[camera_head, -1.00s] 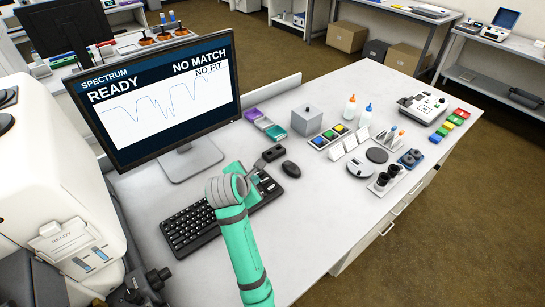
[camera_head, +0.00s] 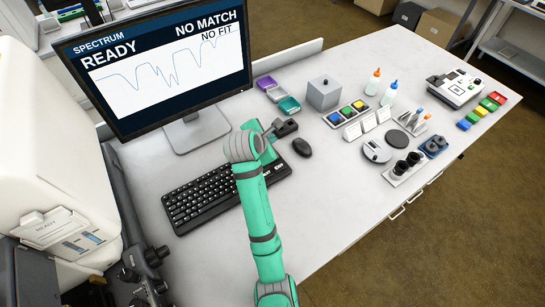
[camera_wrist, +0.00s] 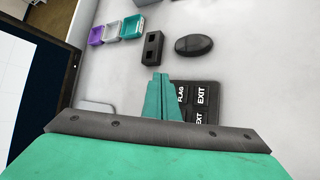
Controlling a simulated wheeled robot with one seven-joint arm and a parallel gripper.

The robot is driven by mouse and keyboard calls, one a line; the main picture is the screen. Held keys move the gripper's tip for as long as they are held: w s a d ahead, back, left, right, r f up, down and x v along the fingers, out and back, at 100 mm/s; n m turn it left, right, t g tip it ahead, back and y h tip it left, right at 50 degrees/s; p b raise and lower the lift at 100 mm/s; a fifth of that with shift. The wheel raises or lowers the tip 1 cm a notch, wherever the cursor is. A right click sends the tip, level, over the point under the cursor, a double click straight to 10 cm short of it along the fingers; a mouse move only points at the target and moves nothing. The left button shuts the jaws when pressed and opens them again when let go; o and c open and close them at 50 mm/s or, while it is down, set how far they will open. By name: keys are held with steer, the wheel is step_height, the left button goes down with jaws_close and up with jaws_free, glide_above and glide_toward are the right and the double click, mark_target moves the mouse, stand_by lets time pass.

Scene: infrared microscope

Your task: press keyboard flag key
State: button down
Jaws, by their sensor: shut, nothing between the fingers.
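The black keyboard (camera_head: 200,199) lies in front of the monitor, its right part covered by my arm in the head view. In the wrist view, the dark flag key (camera_wrist: 181,96), lettered FLAG, lies just right of my gripper (camera_wrist: 158,78), next to an EXIT key (camera_wrist: 202,96). The green fingers are together and empty. Their tips appear beside the flag key, towards the dark block; whether they touch anything is unclear. In the head view, the arm hides the flag key and most of the gripper.
A dark block (camera_wrist: 152,48) with two square recesses lies beyond the fingertips, and a black mouse (camera_head: 302,147) lies to its right. The monitor (camera_head: 160,75) stands behind the keyboard, reading READY, NO MATCH and NO FIT. Small trays (camera_head: 278,94) lie farther back. Bare table shows right of the arm.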

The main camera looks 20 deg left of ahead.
step_height(320, 180, down, 7)
steer(key=shift+s+d+f, duration=0.1)
steer(key=shift+f, duration=0.2)
steer(key=shift+f, duration=0.15)
stand_by(2.1)
steer(key=shift+f, duration=0.25)
steer(key=shift+f, duration=0.4)
stand_by(0.9)
steer(key=shift+r, duration=0.8)
